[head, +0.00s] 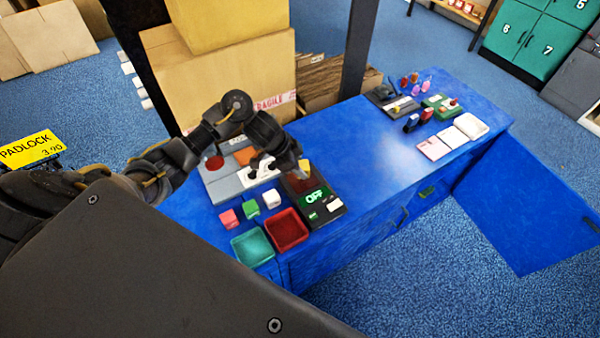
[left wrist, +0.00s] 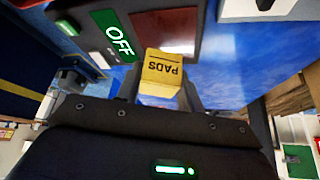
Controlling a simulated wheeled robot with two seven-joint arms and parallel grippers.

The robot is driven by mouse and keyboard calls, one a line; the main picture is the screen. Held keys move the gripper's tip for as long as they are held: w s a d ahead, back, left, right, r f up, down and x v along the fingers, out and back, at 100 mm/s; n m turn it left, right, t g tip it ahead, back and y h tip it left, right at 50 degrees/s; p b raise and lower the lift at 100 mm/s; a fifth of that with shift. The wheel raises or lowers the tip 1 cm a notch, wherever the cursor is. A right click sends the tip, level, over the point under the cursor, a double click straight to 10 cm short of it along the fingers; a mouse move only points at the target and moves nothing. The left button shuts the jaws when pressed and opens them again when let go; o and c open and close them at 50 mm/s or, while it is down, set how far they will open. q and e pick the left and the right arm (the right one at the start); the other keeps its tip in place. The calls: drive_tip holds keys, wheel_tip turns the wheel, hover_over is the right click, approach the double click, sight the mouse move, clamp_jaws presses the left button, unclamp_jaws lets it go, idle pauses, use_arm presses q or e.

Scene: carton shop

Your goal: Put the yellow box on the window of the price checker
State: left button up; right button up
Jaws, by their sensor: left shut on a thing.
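The yellow box (head: 304,166), marked PADS in the left wrist view (left wrist: 161,73), is between the fingers of my left gripper (head: 298,167). The gripper is shut on it. The price checker (head: 329,212) is a dark device on the blue counter with a green OFF display. Its dark red window (head: 297,186) is partly covered by the gripper and box in the head view. In the left wrist view the window (left wrist: 166,29) shows just beyond the box, whose top edge overlaps it. I cannot tell whether the box touches it. My right gripper is not in view.
A teal tray (head: 252,249) and a red tray (head: 288,230) stand at the counter's near edge. Pink (head: 228,219), green (head: 251,208) and white (head: 271,199) cubes are beside the checker. A grey board (head: 222,188) lies left of it. The counter's middle (head: 370,155) is clear.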

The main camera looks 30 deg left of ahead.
use_arm(q)
wheel_tip(320, 180, down, 3)
drive_tip(key=shift+w+f, duration=0.15)
drive_tip(key=shift+f, duration=0.05)
drive_tip(key=shift+f, duration=0.2)
drive_tip(key=o, duration=1.1)
